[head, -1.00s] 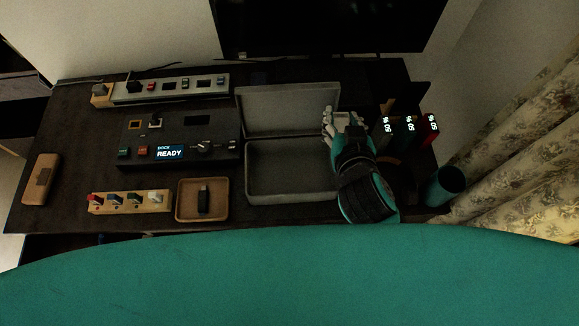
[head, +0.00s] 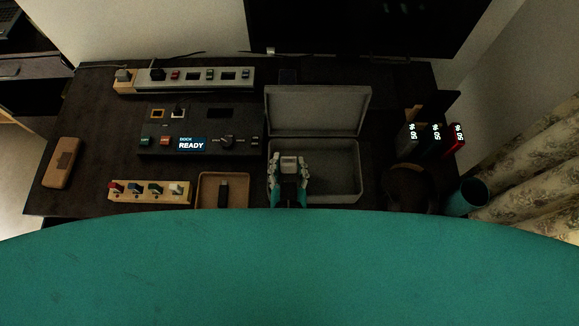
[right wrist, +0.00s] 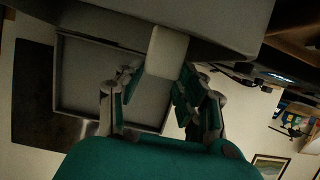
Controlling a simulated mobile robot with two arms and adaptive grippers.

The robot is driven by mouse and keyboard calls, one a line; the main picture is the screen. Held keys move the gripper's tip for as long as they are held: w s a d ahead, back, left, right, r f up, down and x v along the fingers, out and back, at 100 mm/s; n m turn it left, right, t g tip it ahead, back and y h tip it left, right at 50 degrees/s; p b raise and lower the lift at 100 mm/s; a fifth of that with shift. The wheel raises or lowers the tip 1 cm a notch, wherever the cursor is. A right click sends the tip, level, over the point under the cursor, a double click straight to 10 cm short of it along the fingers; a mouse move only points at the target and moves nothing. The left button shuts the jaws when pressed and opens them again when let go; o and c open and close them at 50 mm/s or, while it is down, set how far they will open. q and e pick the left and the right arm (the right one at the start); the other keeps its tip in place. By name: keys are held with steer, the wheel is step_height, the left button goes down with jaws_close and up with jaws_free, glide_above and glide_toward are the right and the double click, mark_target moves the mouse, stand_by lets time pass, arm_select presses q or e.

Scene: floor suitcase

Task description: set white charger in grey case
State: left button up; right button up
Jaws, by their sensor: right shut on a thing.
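The grey case (head: 347,188) lies open on the dark desk in the head view, its lid (head: 320,110) raised at the back. My right gripper (head: 288,163) is over the left part of the case's lower half. It is shut on the white charger (head: 290,158), a small pale block between its fingertips. In the right wrist view the charger (right wrist: 167,50) shows between the fingers of my right gripper (right wrist: 160,78), with grey case surfaces around it. Whether the charger touches the case floor cannot be told. My left gripper is not in view.
A tan tray (head: 207,188) with a dark stick stands just left of the case. A dock panel (head: 165,130) reading READY lies further left. Several small lit displays (head: 435,132) and a teal cup (head: 468,197) stand to the right. The case's right half looks empty.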

steer(key=shift+f, duration=0.95)
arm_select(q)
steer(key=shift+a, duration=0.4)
arm_select(e)
steer(key=shift+f, duration=0.2)
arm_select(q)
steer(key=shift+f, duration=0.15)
arm_select(e)
steer(key=o, duration=0.9)
steer(key=shift+r, duration=0.1)
